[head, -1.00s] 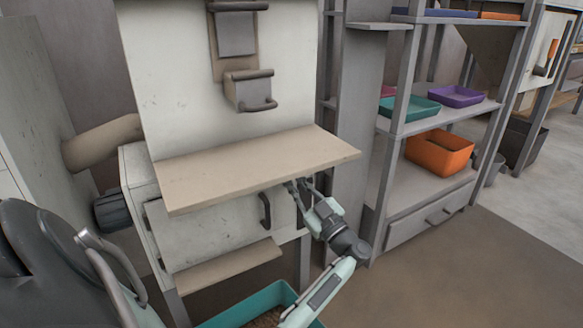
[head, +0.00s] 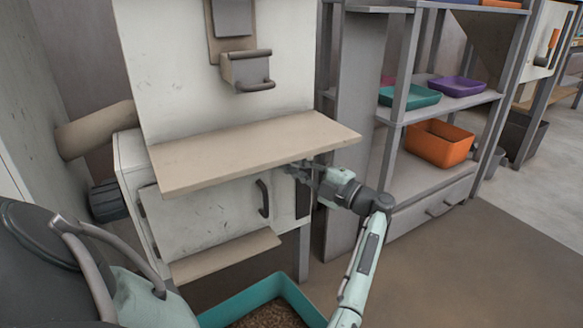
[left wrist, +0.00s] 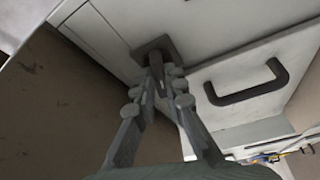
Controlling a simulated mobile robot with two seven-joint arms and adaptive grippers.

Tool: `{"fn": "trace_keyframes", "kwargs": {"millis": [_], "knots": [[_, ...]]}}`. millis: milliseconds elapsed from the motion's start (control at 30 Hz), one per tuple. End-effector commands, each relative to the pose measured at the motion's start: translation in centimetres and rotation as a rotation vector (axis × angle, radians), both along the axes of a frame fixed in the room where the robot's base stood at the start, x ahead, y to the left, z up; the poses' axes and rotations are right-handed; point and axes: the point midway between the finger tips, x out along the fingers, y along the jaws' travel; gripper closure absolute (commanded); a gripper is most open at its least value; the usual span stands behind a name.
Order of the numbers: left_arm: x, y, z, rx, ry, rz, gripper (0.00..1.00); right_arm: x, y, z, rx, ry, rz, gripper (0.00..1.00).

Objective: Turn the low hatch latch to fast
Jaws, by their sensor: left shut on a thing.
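The low hatch (head: 205,222) is a pale, scuffed panel under the tan shelf board, with a dark bar handle (head: 263,198). The same handle (left wrist: 248,92) shows in the left wrist view, right of my fingers. The latch (left wrist: 152,47) has a dark square base and a short dark lever. My left gripper (left wrist: 159,74) is shut on the lever, one finger on each side. In the head view my left gripper (head: 303,171) is at the hatch's upper right, below the board, where it and the board hide most of the latch. My right gripper is not in view.
The tan shelf board (head: 255,150) overhangs the hatch close above my gripper. A smaller ledge (head: 225,257) juts out below the hatch. A teal bin (head: 245,297) of pellets stands on the floor. A grey rack (head: 405,125) is close on the right.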

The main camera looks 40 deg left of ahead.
Motion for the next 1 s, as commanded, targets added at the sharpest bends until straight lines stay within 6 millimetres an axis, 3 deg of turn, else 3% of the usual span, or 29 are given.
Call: {"fn": "trace_keyframes", "kwargs": {"millis": [400, 1000], "knots": [[-0.04, -0.07, 0.02, -0.072, -0.241, 0.002, 1.00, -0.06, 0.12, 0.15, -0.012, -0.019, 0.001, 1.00], [-0.05, -0.01, 0.03, -0.089, -0.298, 0.002, 1.00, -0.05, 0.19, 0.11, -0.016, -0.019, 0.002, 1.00]]}}
